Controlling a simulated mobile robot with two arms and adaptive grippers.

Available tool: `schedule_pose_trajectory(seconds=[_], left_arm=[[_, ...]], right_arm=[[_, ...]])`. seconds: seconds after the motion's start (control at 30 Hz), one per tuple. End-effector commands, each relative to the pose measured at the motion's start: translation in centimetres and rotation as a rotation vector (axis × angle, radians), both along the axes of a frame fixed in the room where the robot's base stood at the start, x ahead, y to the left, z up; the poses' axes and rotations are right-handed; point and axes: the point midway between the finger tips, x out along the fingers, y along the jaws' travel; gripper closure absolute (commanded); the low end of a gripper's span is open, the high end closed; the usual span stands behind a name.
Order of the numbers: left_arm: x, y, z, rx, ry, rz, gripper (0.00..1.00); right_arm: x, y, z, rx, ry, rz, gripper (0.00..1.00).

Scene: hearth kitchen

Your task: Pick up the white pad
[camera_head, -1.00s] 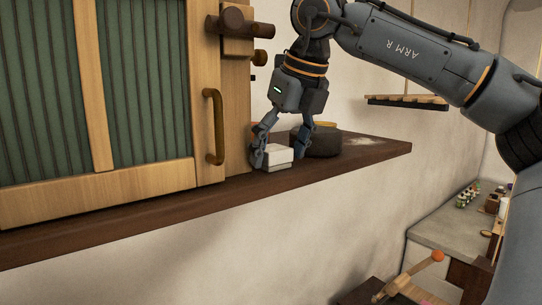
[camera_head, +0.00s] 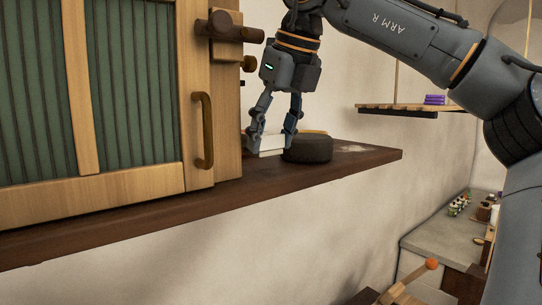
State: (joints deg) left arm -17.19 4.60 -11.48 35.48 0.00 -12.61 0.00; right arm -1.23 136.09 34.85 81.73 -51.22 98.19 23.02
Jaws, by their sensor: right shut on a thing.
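The white pad (camera_head: 271,145) is a small white block at the dark wooden shelf (camera_head: 330,169), beside the green-panelled cabinet. My right gripper (camera_head: 271,144) reaches down from above with one finger on each side of the pad and is shut on it. The fingers partly cover the pad's ends. I cannot tell whether its underside touches the shelf. My left gripper is not in view.
A dark round pot (camera_head: 308,149) stands just right of the pad, close to the right finger. The cabinet door (camera_head: 135,90) with its handle (camera_head: 204,130) is at left. A hanging rack (camera_head: 400,109) with purple items is behind my arm. The shelf's right end is clear.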

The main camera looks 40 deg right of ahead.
Motion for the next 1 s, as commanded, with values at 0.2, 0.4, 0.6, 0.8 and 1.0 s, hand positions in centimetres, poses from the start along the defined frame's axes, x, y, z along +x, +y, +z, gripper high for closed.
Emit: schedule_pose_trajectory(seconds=[0.2,0.4,0.6,0.8,1.0], left_arm=[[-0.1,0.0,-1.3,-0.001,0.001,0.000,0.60],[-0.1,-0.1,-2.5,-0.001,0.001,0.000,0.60],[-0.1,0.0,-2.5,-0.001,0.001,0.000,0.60],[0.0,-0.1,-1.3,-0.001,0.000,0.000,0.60],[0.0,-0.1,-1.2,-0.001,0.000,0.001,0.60]], right_arm=[[-3.2,1.3,4.0,-0.003,-0.009,-0.001,0.82],[-7.0,2.9,6.6,-0.002,-0.009,0.002,0.82],[-10.3,4.2,8.4,0.001,-0.006,0.004,0.82],[-12.1,4.9,9.4,0.000,-0.004,0.002,0.82],[-12.6,5.1,9.4,0.001,-0.003,0.002,0.82]])
